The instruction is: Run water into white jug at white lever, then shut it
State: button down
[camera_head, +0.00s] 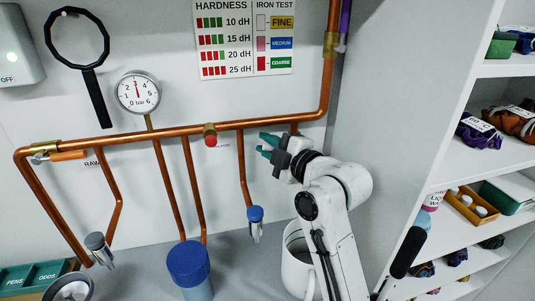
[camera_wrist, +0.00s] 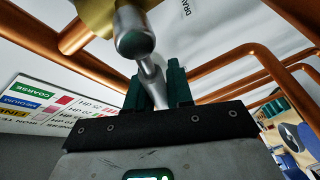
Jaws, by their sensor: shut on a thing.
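My gripper (camera_head: 268,146) is at the copper pipe, right of the red knob, with its dark green fingers pointing left. In the wrist view, my gripper (camera_wrist: 157,88) is shut on a pale, shiny lever (camera_wrist: 136,42), which joins a brass fitting (camera_wrist: 96,14). In the head view I cannot make this lever out; the gripper and arm cover that spot. The white jug (camera_head: 294,266) stands upright below, beside my forearm, which hides its right part. Its contents and any water stream cannot be made out.
A pipe with a red knob (camera_head: 210,138) and a gauge (camera_head: 138,91) run along the wall. A blue-lidded vessel (camera_head: 188,262) and a small blue-capped outlet (camera_head: 255,216) are left of the jug. Loaded shelves (camera_head: 470,70) close off the right side.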

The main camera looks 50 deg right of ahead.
jog(key=c, duration=1.1)
grip_release()
jog(key=s+a, duration=0.1)
jog(key=s, duration=0.6)
jog(key=shift+s+r, duration=0.25)
